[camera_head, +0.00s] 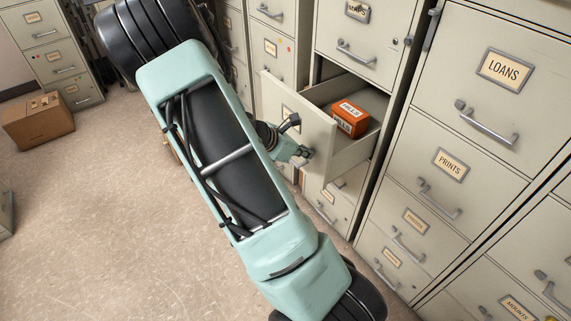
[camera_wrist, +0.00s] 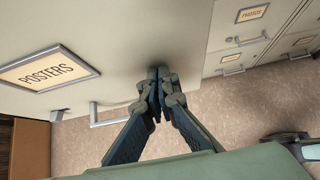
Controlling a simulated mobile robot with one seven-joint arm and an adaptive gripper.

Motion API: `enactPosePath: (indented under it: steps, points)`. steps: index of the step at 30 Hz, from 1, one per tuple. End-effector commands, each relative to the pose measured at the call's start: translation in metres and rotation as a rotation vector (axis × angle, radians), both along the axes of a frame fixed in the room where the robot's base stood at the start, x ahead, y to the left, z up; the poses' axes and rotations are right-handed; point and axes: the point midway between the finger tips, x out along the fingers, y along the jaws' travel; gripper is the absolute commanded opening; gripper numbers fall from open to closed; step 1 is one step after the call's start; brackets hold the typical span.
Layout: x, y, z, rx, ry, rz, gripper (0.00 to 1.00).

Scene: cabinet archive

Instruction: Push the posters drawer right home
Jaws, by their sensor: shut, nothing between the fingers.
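The posters drawer (camera_head: 318,134) stands pulled out of its cabinet, below a closed drawer, with an orange box (camera_head: 350,118) inside. In the wrist view its pale front (camera_wrist: 130,35) fills the upper left, with a POSTERS label (camera_wrist: 48,76) and a bar handle (camera_wrist: 115,118). My gripper (camera_wrist: 158,72) is shut with nothing in it. Its fingertips are at the drawer front, to the right of the label and handle; I cannot tell whether they touch. In the head view my gripper (camera_head: 305,152) is beside the drawer front, and my arm hides part of the area.
Cabinets with closed drawers, such as LOANS (camera_head: 502,68) and PRINTS (camera_head: 450,163), stand to the right. More cabinets stand behind. A cardboard box (camera_head: 38,122) sits on the floor at the left. The floor (camera_head: 120,220) in front is mostly clear.

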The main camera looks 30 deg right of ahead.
Motion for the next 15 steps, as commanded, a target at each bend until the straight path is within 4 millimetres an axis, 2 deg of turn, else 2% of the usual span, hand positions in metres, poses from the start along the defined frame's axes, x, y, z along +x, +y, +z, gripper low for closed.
enactPosePath:
  steps: [1, 15]
  points:
    - [-0.002, -0.019, 0.000, -0.005, 0.001, -0.009, 0.00]
    - [0.002, -0.148, 0.003, -0.004, 0.002, -0.007, 0.00]
